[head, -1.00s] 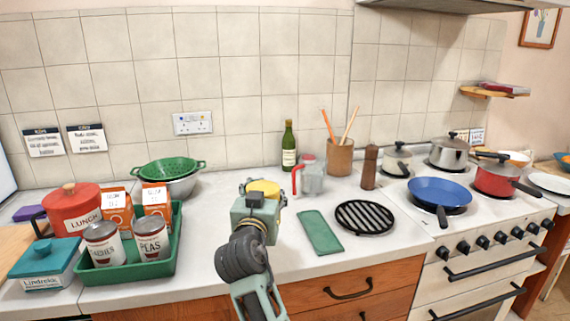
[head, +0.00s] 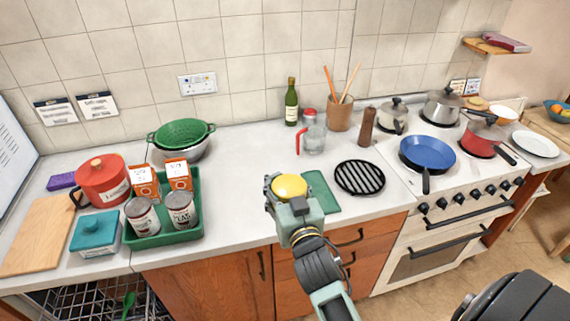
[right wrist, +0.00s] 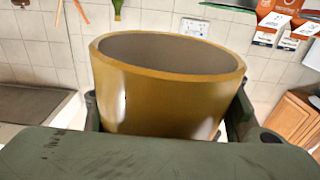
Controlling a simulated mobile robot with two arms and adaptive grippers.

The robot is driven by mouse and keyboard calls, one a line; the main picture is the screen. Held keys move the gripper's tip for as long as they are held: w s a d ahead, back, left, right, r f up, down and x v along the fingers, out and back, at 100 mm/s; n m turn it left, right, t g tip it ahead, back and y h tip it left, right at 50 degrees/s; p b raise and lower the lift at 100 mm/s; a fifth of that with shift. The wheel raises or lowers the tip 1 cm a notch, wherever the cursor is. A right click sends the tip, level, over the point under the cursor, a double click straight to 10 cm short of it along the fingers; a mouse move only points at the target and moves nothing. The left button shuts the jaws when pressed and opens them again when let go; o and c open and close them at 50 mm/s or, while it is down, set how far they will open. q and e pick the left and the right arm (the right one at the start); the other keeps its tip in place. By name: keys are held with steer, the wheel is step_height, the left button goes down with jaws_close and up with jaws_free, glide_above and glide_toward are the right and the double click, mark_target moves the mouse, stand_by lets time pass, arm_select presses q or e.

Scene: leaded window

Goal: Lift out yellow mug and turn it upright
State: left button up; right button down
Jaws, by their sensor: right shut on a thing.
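The yellow mug (head: 290,187) is in my right gripper (head: 296,203), held above the counter's front edge. In the head view its top shows as a closed yellow disc. In the right wrist view the mug (right wrist: 165,85) fills the middle, its round open mouth toward the picture's top. That view shows the kitchen upside down, so the mug appears mouth down. The right gripper's fingers (right wrist: 165,120) are shut on the mug, one on each side. No handle shows. My left gripper is not in view.
A green tray (head: 165,238) with tins and cartons stands left. A glass jug (head: 313,140), a green mat (head: 320,192) and a black trivet (head: 360,177) lie behind and right. An open dishwasher rack (head: 85,302) is lower left. Counter between tray and mat is clear.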

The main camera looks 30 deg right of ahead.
steer(key=shift+s+r+n, duration=0.25)
steer(key=shift+n, duration=0.05)
steer(key=n, duration=0.2)
steer(key=shift+a+n, duration=0.1)
steer(key=shift+n, duration=0.3)
steer(key=n+p, duration=0.1)
steer(key=n, duration=0.3)
steer(key=n+p, duration=0.6)
steer(key=n, duration=0.3)
steer(key=shift+a+n, duration=0.1)
steer(key=shift+n, duration=0.3)
steer(key=shift+w+f+n, duration=0.1)
steer(key=shift+f+n, duration=0.2)
steer(key=shift+n, duration=0.4)
steer(key=n, duration=0.8)
steer(key=shift+f, duration=0.3)
steer(key=n, duration=0.4)
steer(key=shift+d, duration=0.25)
steer(key=n, duration=0.5)
steer(key=shift+d, duration=0.1)
